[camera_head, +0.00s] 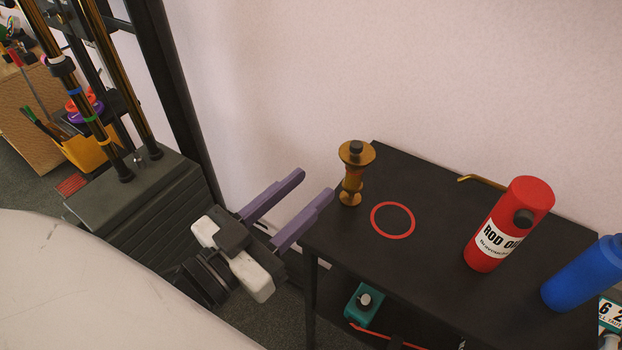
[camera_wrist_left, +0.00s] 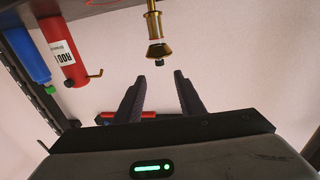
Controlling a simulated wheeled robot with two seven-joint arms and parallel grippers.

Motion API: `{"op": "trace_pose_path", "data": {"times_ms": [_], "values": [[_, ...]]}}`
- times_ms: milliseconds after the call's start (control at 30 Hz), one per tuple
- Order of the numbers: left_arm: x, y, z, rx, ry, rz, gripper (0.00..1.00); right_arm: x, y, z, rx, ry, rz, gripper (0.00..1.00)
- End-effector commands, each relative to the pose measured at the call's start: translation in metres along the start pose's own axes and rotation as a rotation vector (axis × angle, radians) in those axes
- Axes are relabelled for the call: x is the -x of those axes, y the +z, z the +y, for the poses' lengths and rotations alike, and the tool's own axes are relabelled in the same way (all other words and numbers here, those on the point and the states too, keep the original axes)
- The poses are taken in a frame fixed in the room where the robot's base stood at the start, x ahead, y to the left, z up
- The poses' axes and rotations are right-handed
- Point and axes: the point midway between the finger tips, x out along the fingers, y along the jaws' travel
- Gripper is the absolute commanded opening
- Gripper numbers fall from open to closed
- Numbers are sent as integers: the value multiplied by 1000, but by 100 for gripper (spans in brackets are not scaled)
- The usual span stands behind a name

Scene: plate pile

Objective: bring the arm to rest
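My left gripper (camera_head: 314,184) is open, with its two purple fingers apart and nothing between them. It is off the left end of the black table (camera_head: 455,225), beside the table's near left corner. A brass-coloured piece (camera_head: 352,178) stands upright on the table, to the right of the fingertips and apart from them. In the left wrist view the open fingers (camera_wrist_left: 162,80) point toward the brass-coloured piece (camera_wrist_left: 154,22), which looks upside down there. My right gripper is in neither view.
A red ring (camera_head: 408,207), a red bottle (camera_head: 493,249) and a blue bottle (camera_head: 575,282) are on the table. A teal box (camera_head: 357,312) is on the lower shelf. A weight machine (camera_head: 130,200) stands left of the gripper, and a pale wall is behind.

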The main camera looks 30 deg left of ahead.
Motion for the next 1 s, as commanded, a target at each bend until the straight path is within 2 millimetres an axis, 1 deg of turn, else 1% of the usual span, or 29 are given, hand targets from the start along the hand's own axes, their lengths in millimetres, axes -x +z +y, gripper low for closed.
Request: {"op": "trace_pose_path", "data": {"times_ms": [233,267,367,467,500,567,600,700,800,900,1000], "values": [[-1,1,-2,1,-8,-6,36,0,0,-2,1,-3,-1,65],[-1,3,-4,1,-17,-14,36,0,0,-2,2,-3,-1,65],[-3,18,-21,-1,-90,-80,36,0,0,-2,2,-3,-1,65],[-1,50,-45,0,-200,-227,36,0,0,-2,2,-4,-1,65],[3,67,-54,0,-241,-306,36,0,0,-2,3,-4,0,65],[12,94,-61,3,-285,-436,36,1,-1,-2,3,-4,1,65],[19,111,-64,3,-300,-522,36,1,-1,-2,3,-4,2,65],[38,144,-61,5,-305,-707,36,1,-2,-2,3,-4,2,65],[55,166,-53,3,-282,-847,36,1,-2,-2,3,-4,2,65],[71,182,-44,2,-247,-963,36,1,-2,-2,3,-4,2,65],[86,194,-34,1,-203,-1064,36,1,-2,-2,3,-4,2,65]]}}
